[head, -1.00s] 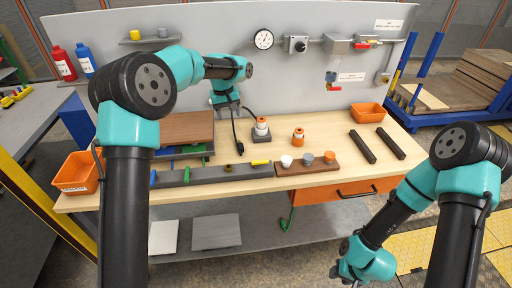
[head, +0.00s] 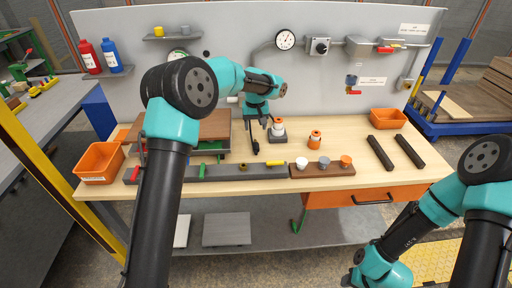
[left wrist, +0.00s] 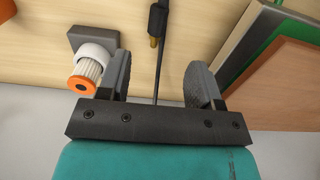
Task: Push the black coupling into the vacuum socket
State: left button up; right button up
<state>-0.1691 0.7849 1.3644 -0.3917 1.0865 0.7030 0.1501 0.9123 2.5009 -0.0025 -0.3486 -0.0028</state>
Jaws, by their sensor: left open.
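My left gripper (head: 264,122) is open above the bench, just left of the white filter with an orange cap. In the left wrist view the open fingers (left wrist: 158,68) stand wide apart. The black coupling (left wrist: 157,18), with a brass-coloured tip, shows beyond and between the fingertips, apart from both. In the head view a slim black piece, apparently the coupling (head: 255,146), shows below the gripper. I cannot clearly identify the vacuum socket. My right gripper is mostly cut off at the bottom edge.
The filter (left wrist: 90,68) on its grey base stands close beside one finger. Brown boards (head: 212,124) lie left of the gripper. A grey rail (head: 210,172) and a brown cup block (head: 306,172) line the front.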

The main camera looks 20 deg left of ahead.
pick_arm(q)
send_over(256, 146)
notch_tip(256, 146, down, 6)
jog(key=shift+w+a+r, duration=0.1)
jog(key=shift+a, duration=0.05)
jog(key=shift+f, duration=2.65)
jog(key=c, duration=1)
jog(key=shift+r, duration=0.1)
notch_tip(256, 146, up, 10)
jog(key=shift+f, duration=0.1)
